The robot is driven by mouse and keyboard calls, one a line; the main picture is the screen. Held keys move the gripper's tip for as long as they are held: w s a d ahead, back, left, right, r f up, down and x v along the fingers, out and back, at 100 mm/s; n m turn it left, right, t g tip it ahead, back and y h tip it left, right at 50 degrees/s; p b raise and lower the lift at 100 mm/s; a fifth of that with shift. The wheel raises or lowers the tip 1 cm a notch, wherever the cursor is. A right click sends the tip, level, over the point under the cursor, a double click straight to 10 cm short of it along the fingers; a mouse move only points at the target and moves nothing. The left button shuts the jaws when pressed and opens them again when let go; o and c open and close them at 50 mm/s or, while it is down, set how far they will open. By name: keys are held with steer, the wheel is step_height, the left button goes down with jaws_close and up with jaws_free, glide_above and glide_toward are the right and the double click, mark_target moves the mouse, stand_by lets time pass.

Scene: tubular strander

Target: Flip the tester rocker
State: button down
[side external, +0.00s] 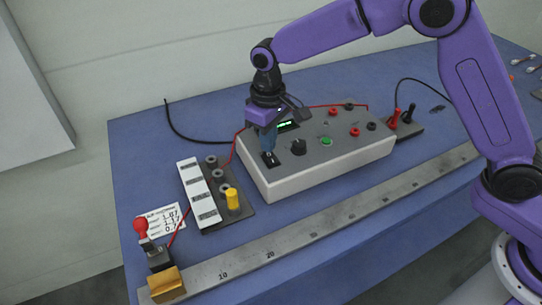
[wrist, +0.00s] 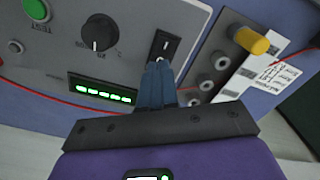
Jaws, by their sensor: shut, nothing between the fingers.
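The tester (side external: 318,170) is a white box with a grey top on the blue table. Its black rocker (side external: 270,159) sits at the left end of the top, and it also shows in the wrist view (wrist: 166,44). My gripper (side external: 267,150) is shut and empty, pointing down right at the rocker. In the wrist view the blue fingertips (wrist: 157,66) are together at the rocker's lower edge and hide part of it. I cannot tell whether they touch it.
A black knob (side external: 298,147), a green button (side external: 326,141) and a lit green display (wrist: 102,90) are near the rocker. A terminal block with a yellow cap (side external: 232,199) stands left of the tester. A long metal ruler (side external: 330,229) lies in front. Red wires run around the tester.

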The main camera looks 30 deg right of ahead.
steer(key=shift+f, duration=0.9)
stand_by(0.4)
steer(key=shift+r, duration=3.55)
steer(key=shift+s, duration=0.1)
steer(key=s+d+n, duration=0.3)
steer(key=s+d, duration=0.9)
steer(key=s, duration=0.3)
steer(key=s+d+r+n, duration=0.1)
steer(key=s+d+n, duration=0.2)
steer(key=s+d, duration=0.9)
steer(key=s, duration=0.4)
steer(key=shift+s+d+n, duration=0.3)
steer(key=shift+d, duration=0.05)
